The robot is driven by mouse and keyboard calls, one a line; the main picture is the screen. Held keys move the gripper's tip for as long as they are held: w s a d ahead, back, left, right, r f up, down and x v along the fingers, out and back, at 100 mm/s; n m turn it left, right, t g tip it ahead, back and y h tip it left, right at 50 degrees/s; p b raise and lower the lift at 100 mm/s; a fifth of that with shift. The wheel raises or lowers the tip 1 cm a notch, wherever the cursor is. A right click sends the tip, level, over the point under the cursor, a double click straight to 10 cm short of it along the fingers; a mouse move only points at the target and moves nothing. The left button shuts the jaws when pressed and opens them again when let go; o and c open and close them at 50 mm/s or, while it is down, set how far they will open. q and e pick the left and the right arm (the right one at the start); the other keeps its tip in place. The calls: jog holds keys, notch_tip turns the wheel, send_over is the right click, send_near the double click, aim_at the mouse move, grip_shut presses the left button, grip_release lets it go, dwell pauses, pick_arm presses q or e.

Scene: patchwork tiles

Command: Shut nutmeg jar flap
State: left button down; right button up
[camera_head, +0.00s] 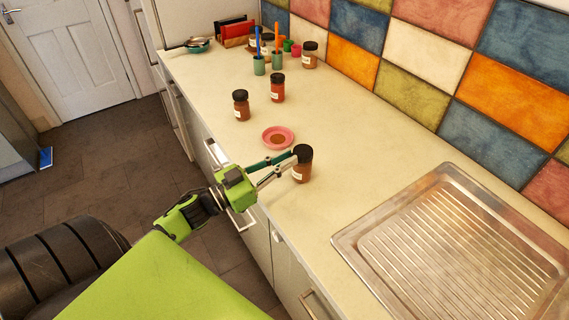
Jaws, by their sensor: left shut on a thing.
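A brown jar (303,170) with a black cap and a pale label stands upright near the front edge of the counter. My left gripper (291,166) reaches in from the left and is shut on this jar, its fingers at the jar's upper side. The cap looks closed from here, but its flap is too small to make out. The label cannot be read, so I cannot tell whether this is the nutmeg jar. Similar jars stand farther back, one (241,105) at the left and one (277,88) beside it. My right gripper is not in view.
A steel draining board (455,250) is set in the counter (345,130) at the right. Another jar (309,55), green cups (259,66) and a red rack (234,32) stand at the back.

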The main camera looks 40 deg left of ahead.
pick_arm(q)
jog(key=c, duration=2)
grip_release()
jog(key=shift+c, duration=0.2)
jog(key=v, duration=1.2)
